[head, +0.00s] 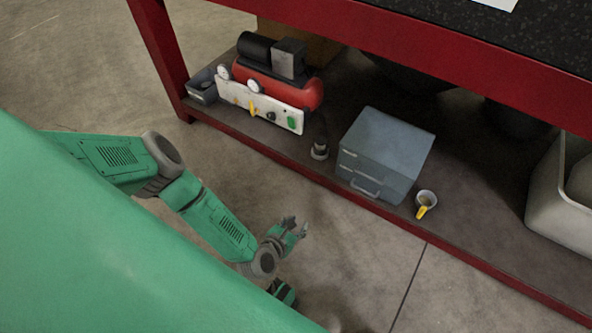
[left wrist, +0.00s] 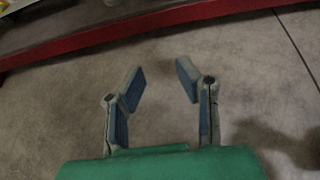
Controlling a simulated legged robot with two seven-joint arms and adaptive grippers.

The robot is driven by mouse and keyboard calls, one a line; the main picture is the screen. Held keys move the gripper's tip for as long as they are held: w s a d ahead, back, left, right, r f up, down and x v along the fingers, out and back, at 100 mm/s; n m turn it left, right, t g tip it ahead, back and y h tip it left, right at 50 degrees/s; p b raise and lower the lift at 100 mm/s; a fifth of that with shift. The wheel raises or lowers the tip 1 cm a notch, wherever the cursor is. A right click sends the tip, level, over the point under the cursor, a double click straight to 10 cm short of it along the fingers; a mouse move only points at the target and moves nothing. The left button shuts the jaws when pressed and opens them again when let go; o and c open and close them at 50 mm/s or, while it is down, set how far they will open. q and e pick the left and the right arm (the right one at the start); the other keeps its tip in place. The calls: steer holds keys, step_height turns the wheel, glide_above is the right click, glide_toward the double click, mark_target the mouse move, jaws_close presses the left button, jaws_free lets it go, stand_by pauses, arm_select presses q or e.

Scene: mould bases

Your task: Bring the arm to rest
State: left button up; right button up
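My left arm comes in from the left in the head view, and its left gripper (head: 294,227) hangs over the bare floor in front of the workbench. In the left wrist view the left gripper (left wrist: 160,82) has its two fingers well apart, with only floor between them. It is open and empty, and touches nothing that I can see. My right gripper is not clearly seen in either view.
The shelf's red edge also crosses the left wrist view (left wrist: 130,30). The floor in front is clear.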

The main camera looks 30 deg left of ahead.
arm_select(q)
steer(key=shift+s+r, duration=0.15)
steer(key=shift+s, duration=0.2)
stand_by(0.3)
steer(key=s+d+r+m+g+h+p, duration=0.2)
steer(key=s+d+r+m+g+h, duration=0.15)
steer(key=d+r+m, duration=0.4)
steer(key=s+d+r+m+g+h+p, duration=0.2)
steer(key=s+d+r+m+p, duration=0.15)
steer(key=d+r+m, duration=0.4)
steer(key=s+a+r+m+g+y+p, duration=0.1)
steer(key=s+a+r+m+g+y, duration=0.1)
steer(key=a+m, duration=0.5)
steer(key=s+a+r+m+g+y+p, duration=0.1)
steer(key=s+a+r+m+g+y, duration=0.1)
steer(key=s+a+r+m, duration=0.3)
steer(key=s+a+r+m+g+y+p, duration=0.2)
steer(key=s+a+r+m, duration=0.1)
steer(key=a+r+m, duration=0.4)
steer(key=a+m, duration=0.2)
steer(key=a, duration=0.1)
steer(key=shift+s+r, duration=0.2)
steer(key=shift+s, duration=0.15)
steer(key=shift+w, duration=0.1)
steer(key=shift+c, duration=0.4)
